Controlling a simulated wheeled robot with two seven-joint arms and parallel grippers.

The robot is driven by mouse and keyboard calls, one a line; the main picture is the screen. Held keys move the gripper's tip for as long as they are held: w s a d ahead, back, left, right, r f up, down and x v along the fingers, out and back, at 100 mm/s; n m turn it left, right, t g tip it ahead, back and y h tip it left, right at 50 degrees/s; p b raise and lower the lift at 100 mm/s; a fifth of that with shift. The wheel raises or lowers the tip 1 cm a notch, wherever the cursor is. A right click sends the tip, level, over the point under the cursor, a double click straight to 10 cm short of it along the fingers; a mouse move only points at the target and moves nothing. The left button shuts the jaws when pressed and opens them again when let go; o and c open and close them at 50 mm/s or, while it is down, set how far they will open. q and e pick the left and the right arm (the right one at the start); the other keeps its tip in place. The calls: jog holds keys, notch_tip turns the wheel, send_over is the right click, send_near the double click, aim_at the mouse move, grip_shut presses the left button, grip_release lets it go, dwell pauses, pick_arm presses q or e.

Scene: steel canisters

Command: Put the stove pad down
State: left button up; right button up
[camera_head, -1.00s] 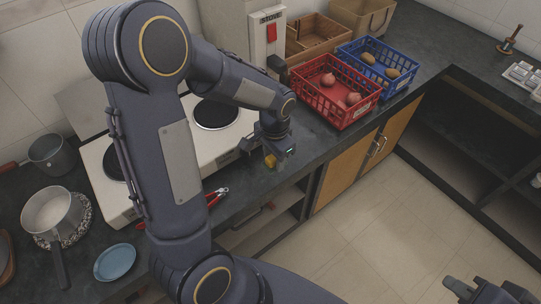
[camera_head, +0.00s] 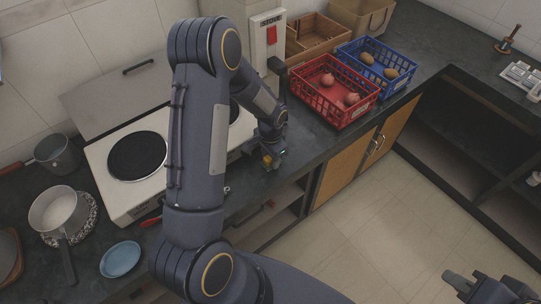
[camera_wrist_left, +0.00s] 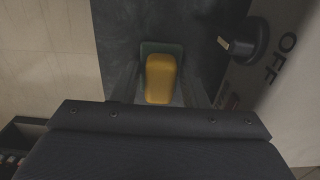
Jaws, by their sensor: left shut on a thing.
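The stove pad, a yellow block with a dark green layer (camera_wrist_left: 160,78), sits between the fingers of my left gripper (camera_wrist_left: 162,92) in the left wrist view. In the head view my left gripper (camera_head: 269,163) is low over the dark counter strip in front of the stove, and a bit of the yellow pad (camera_head: 267,160) shows there. The gripper is shut on the pad. I cannot tell whether the pad touches the counter. My right gripper (camera_head: 488,288) is at the bottom right corner, partly cut off, away from the counter.
The white stove (camera_head: 120,195) with dark hotplates is behind my left arm, which hides part of it. A red basket (camera_head: 334,98) and a blue basket (camera_head: 385,70) stand to the right. A pot (camera_head: 58,210) and a blue dish (camera_head: 120,260) are at left.

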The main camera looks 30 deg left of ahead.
pick_arm(q)
jog(key=shift+f, duration=0.1)
jog(key=o, duration=0.5)
jog(key=shift+c, duration=0.2)
jog(key=o, duration=0.4)
